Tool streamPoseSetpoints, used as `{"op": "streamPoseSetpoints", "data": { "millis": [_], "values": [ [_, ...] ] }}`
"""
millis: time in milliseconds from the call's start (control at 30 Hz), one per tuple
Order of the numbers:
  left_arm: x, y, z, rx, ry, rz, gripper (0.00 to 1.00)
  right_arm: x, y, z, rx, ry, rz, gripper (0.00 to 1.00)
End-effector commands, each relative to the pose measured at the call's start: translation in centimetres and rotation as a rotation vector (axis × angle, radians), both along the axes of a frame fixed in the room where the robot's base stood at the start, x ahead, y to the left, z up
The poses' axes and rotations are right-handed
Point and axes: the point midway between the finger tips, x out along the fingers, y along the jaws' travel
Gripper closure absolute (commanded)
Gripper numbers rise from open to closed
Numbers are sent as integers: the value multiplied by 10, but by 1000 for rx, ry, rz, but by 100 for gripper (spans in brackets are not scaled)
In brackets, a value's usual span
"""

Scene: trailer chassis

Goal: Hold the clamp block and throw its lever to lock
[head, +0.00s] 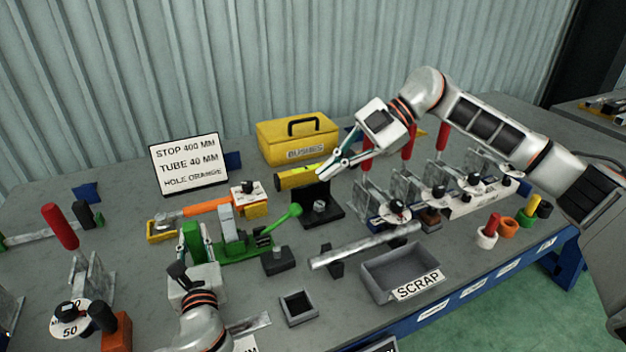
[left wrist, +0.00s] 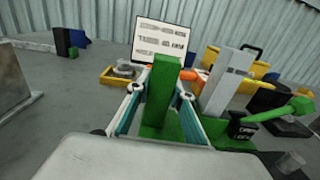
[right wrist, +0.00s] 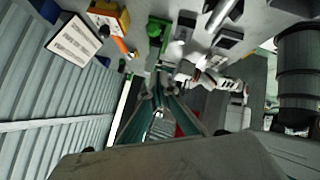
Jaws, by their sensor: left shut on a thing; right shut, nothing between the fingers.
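The green clamp block (head: 243,250) sits on the grey table. Its upright green post (left wrist: 162,85) stands between my left gripper's fingers (left wrist: 161,95), which are shut on it. In the head view my left gripper (head: 192,252) partly hides that end. The lever (head: 272,222) slopes up to the right from the block and ends in a round green knob (head: 294,210); the knob also shows in the left wrist view (left wrist: 301,105). My right gripper (head: 325,170) is shut and empty, above and behind the lever, apart from it, by a yellow cylinder (head: 296,178).
The yellow cylinder is on a black stand (head: 320,208) behind the lever. A yellow BUSHES box (head: 290,145) stands at the back. A grey tube (head: 365,246) and SCRAP tray (head: 395,272) lie to the right. An orange-handled tool (head: 208,207) lies behind the block.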

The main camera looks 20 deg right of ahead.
Motion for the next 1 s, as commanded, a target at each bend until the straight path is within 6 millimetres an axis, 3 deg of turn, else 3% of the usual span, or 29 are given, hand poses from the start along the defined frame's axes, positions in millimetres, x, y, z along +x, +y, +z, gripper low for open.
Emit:
{"op": "streamPoseSetpoints", "data": {
  "millis": [500, 700, 1000],
  "values": [
    [0, 0, 0, 1, 0, 1, 100, 6, 76, -60, 1, -1, 5, 100],
    [0, 0, 0, 0, 0, 1, 100, 21, 61, -81, 0, -1, -1, 100],
    [0, 0, 0, 0, 0, 0, 100, 26, 56, -89, 0, -4, 2, 100]
  ]
}}
